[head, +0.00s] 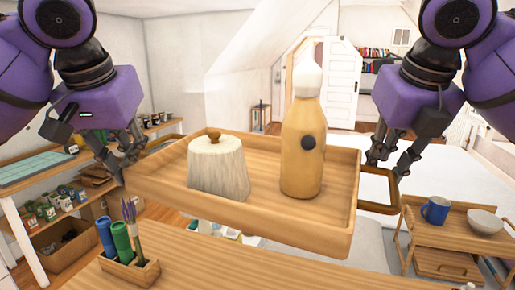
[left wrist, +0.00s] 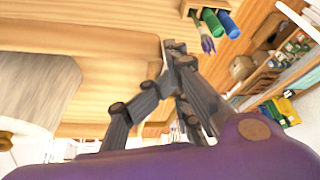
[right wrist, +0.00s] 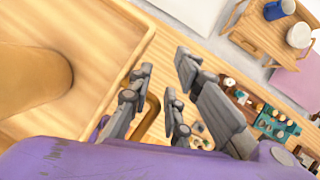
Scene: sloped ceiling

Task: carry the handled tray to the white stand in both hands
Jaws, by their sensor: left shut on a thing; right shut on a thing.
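The handled wooden tray (head: 322,239) is held between my two grippers, apparently raised above the wooden table in front. On it stand a pale, fluted lidded pot (head: 217,172) with a brown knob and a tan bottle (head: 303,150) with a white top; both are upright. My left gripper (head: 122,158) is shut at the tray's left end; the handle there is mostly hidden by the fingers. My right gripper (head: 386,165) is shut on the right handle (head: 381,208), which also shows in the right wrist view (right wrist: 152,112). I cannot clearly make out the white stand.
A small wooden cart (head: 450,238) with a blue mug (head: 436,210) and white bowl (head: 485,221) stands right. Shelves line the left wall.

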